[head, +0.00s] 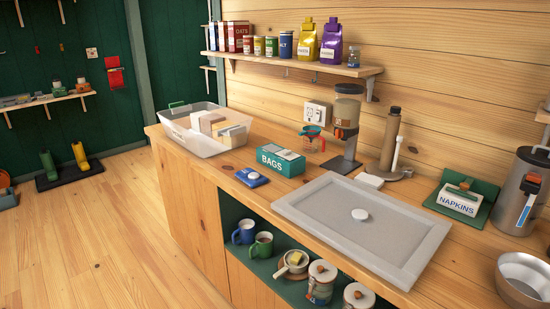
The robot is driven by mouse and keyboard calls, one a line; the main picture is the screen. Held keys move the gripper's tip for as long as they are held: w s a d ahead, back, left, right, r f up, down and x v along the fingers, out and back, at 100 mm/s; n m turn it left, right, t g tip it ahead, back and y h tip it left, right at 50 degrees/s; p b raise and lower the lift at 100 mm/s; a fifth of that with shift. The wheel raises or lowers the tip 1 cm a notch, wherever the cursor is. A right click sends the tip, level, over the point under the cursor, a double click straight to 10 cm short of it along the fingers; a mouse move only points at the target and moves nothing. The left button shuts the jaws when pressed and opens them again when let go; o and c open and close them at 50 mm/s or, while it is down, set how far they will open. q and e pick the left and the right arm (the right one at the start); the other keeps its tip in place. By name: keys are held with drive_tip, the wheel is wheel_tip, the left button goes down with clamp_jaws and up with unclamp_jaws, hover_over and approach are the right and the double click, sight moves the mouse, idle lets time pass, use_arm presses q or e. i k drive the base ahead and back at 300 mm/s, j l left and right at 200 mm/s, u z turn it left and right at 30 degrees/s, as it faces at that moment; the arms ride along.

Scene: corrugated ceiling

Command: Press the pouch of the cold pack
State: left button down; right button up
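A small flat blue pack (252,177) with a pale raised patch on top lies on the wooden counter. It sits in front of the green BAGS box and left of the grey tray. It looks most like the cold pack, but it is too small to read any label or make out a separate pouch. Nothing touches it from above. Neither of my grippers is in view.
The green BAGS box (280,160) stands just behind the pack. A grey tray (400,256) with a white round knob lies to the right. A clear bin (205,143) of boxes stands left. An open shelf with mugs (262,246) is below the counter.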

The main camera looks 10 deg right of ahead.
sight(253, 176)
drive_tip(key=i+j+z, duration=0.3)
drive_tip(key=i, duration=0.15)
drive_tip(key=i+j+z, duration=0.35)
drive_tip(key=i+l, duration=0.05)
drive_tip(key=l, duration=0.05)
